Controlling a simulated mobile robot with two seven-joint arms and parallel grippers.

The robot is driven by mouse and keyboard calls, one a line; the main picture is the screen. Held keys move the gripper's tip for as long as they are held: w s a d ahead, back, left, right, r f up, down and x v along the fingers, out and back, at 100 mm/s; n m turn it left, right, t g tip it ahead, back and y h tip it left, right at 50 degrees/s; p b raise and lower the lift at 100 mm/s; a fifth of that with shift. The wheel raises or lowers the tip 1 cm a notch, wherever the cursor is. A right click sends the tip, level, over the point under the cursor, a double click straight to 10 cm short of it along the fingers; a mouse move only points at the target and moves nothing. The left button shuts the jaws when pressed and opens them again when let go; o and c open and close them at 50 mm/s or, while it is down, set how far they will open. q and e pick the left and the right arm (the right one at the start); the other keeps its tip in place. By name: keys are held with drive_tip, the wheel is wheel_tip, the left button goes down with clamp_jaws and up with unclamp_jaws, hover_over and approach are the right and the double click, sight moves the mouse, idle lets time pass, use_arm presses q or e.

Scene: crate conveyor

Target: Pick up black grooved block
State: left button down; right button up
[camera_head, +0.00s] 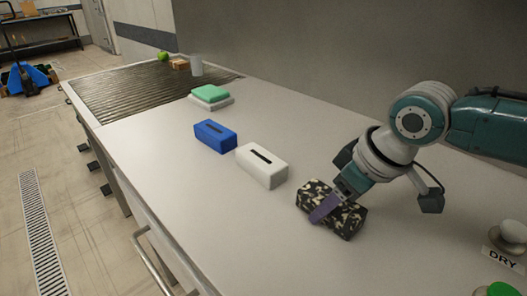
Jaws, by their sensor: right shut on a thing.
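A black block with cream speckles (346,221) lies on the pale counter at the right of centre; I take it to be the black grooved block. My right gripper (326,207) reaches down from the upper right and is shut on this block. A purple finger lies against its near side; the far finger and the block's groove are hidden. The block appears to be resting on the counter. My left gripper is not in view.
A white slotted block (263,171) and a blue slotted block (214,139) stand to the left. Farther back are a green and white stack (210,94) and a dark ribbed conveyor (130,92) with small items.

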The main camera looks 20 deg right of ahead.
clamp_jaws()
drive_tip(key=shift+r, duration=0.1)
